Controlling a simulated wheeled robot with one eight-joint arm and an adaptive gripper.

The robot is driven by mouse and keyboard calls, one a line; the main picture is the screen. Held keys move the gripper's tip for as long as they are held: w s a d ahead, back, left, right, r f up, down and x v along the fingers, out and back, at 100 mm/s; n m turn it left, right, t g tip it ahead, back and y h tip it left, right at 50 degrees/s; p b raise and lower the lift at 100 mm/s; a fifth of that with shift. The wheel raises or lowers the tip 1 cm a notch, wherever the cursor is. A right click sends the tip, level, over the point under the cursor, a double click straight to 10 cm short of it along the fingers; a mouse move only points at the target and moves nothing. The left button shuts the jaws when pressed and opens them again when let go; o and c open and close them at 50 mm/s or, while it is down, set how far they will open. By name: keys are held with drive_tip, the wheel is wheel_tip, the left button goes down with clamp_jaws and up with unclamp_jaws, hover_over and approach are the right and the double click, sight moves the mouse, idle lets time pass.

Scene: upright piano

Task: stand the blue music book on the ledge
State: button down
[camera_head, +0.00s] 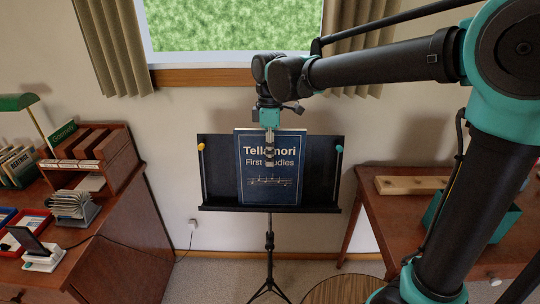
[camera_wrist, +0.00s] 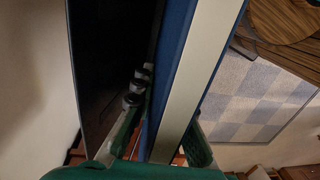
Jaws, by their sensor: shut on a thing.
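The blue music book (camera_head: 285,191), titled "Tellamori First Studies", is upright in front of the dark back panel of the music stand (camera_head: 321,175). Its lower edge is close to the stand's ledge (camera_head: 225,208); I cannot tell whether it touches. My gripper (camera_head: 268,160) reaches down from above and is shut on the book's upper middle, with one finger in front of the cover. In the wrist view, the book (camera_wrist: 185,75) shows edge-on between the fingers of my gripper (camera_wrist: 168,125). A dark gap shows between the book and the panel (camera_wrist: 105,65).
Two page clips with yellow (camera_head: 201,147) and teal (camera_head: 339,149) tips stand at the panel's sides. A desk with a book organizer (camera_head: 95,155) is at left. A wooden table (camera_head: 390,215) with a teal box (camera_head: 500,215) is at right. A window is behind.

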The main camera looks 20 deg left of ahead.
drive_tip(key=shift+f, duration=0.3)
drive_tip(key=shift+w+a, duration=0.2)
drive_tip(key=shift+w, duration=0.8)
drive_tip(key=c, duration=1.5)
unclamp_jaws()
drive_tip(key=shift+o, duration=0.2)
drive_tip(key=shift+r, duration=0.1)
